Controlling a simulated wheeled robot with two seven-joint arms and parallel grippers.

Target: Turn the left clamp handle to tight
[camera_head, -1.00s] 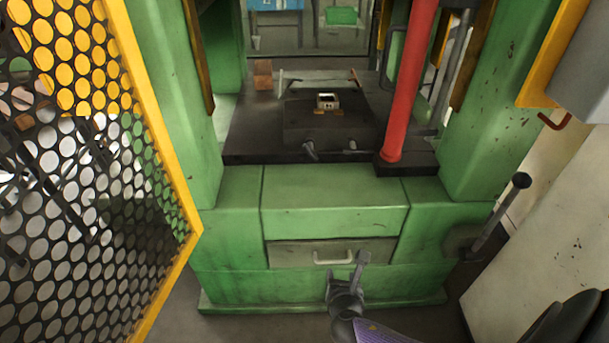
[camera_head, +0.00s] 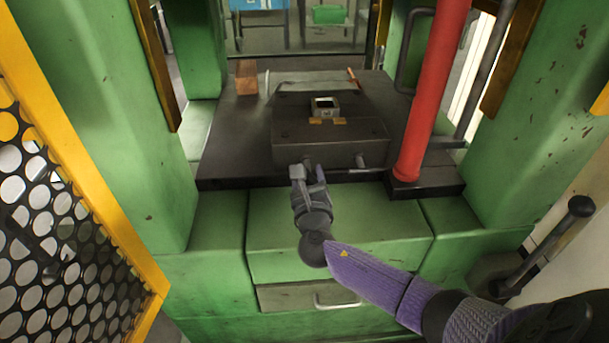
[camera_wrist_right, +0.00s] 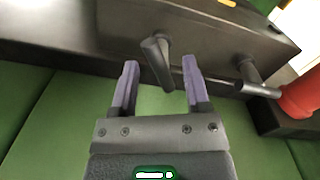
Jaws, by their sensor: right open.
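The left clamp handle (camera_wrist_right: 157,62) is a dark grey lever on the front face of the dark block (camera_head: 345,142). In the right wrist view it hangs down, tilted slightly right. My right gripper (camera_wrist_right: 160,70) is open, with one finger on each side of this handle; I cannot tell whether either touches it. In the head view my right gripper (camera_head: 311,176) is at the block's front face and largely hides this handle. The right clamp handle (camera_wrist_right: 258,89) points sideways to the right; it also shows in the head view (camera_head: 363,160). My left gripper is not in view.
A red column (camera_head: 432,95) stands right of the block. A small metal piece (camera_head: 324,106) sits on the block. A copper-coloured billet (camera_head: 246,77) stands at the back left. A yellow-framed mesh guard (camera_head: 95,180) is at left, and a black-knobbed lever (camera_head: 560,232) at right.

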